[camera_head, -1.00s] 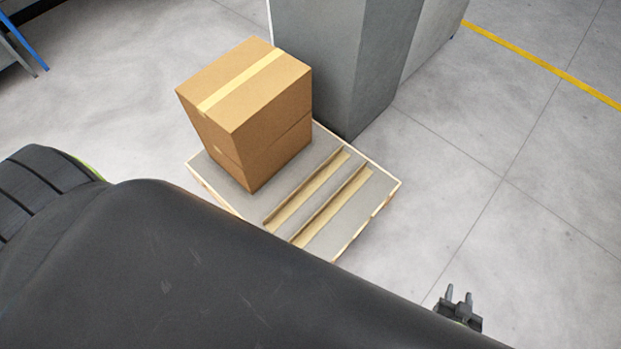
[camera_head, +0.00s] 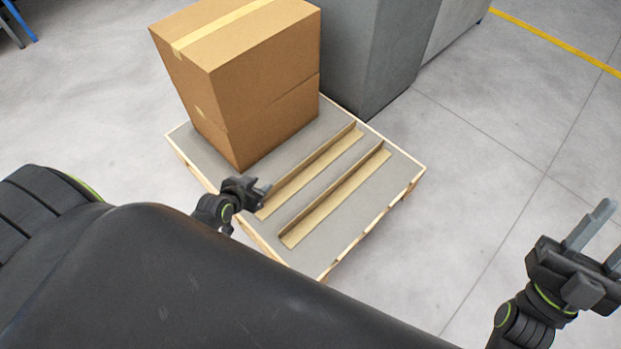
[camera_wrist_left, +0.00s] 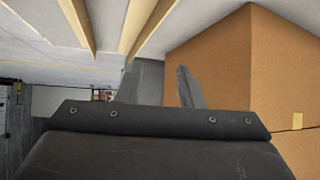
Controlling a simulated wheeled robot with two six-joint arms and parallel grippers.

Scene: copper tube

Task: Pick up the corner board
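Two tan L-shaped corner boards lie side by side on a pallet (camera_head: 345,245) with a grey top. One corner board (camera_head: 312,170) is nearer the boxes, the other corner board (camera_head: 335,198) nearer the pallet's right edge. Both also show at the top of the left wrist view. My left gripper (camera_head: 262,188) is at the pallet's near left edge, by the near end of the first board. In the left wrist view its fingers (camera_wrist_left: 157,88) are apart with nothing between them. My right gripper (camera_head: 600,240) is at the far right over bare floor, its fingers apart and empty.
Stacked cardboard boxes (camera_head: 250,85) fill the left part of the pallet, close to my left gripper. A grey block (camera_head: 370,50) stands just behind the pallet. The floor (camera_head: 500,150) to the right is clear.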

